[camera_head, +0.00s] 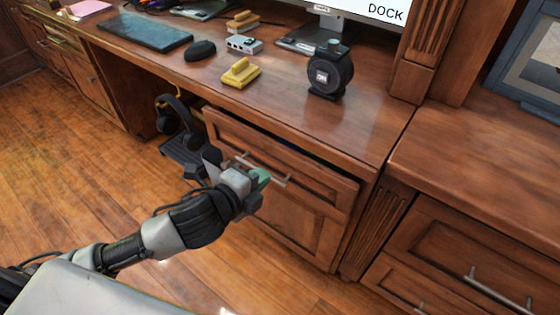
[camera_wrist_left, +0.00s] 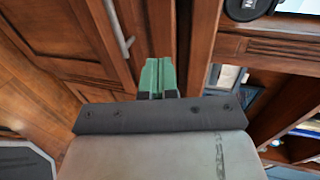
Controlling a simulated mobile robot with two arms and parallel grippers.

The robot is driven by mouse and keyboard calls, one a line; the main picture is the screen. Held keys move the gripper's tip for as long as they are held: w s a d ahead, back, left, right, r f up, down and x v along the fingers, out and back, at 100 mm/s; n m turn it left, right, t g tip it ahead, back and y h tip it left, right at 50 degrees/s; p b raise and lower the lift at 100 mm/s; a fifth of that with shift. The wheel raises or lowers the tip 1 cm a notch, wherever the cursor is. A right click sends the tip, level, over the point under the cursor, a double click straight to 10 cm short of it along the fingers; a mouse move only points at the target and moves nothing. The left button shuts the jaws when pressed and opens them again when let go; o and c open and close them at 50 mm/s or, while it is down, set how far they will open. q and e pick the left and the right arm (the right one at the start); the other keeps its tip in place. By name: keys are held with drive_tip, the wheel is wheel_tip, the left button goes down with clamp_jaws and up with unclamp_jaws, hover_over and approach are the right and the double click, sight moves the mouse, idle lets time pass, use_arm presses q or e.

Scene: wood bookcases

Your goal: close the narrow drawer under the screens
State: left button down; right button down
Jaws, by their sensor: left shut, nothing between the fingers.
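The narrow drawer (camera_head: 318,173) is under the desk top, below the monitor. Its front stands out a little from the desk, with a dark gap along its top edge. A metal bar handle (camera_head: 282,181) runs across the front and is partly hidden by my left gripper (camera_head: 263,177). My left gripper, with green fingertips, is shut and empty in front of the drawer, close to the handle. In the left wrist view the shut green fingers (camera_wrist_left: 158,76) point at wood fronts, with a bar handle (camera_wrist_left: 121,30) to their left. I cannot tell whether they touch the drawer. My right gripper is not in view.
A cupboard door (camera_head: 295,232) is below the drawer. Headphones (camera_head: 178,115) hang left of it, by the open knee space. On the desk are a black round device (camera_head: 330,75), a yellow object (camera_head: 240,72), a mouse (camera_head: 200,50) and a keyboard (camera_head: 145,32). Floor in front is clear.

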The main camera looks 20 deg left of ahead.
sight(288, 150)
use_arm(q)
drive_tip(key=x, duration=0.5)
drive_tip(key=shift+w+r+b, duration=0.15)
drive_tip(key=shift+b, duration=0.25)
drive_tip(key=shift+w+d, duration=0.35)
drive_tip(key=shift+w, duration=0.45)
drive_tip(key=shift+w+d, duration=0.1)
drive_tip(key=shift+w, duration=0.15)
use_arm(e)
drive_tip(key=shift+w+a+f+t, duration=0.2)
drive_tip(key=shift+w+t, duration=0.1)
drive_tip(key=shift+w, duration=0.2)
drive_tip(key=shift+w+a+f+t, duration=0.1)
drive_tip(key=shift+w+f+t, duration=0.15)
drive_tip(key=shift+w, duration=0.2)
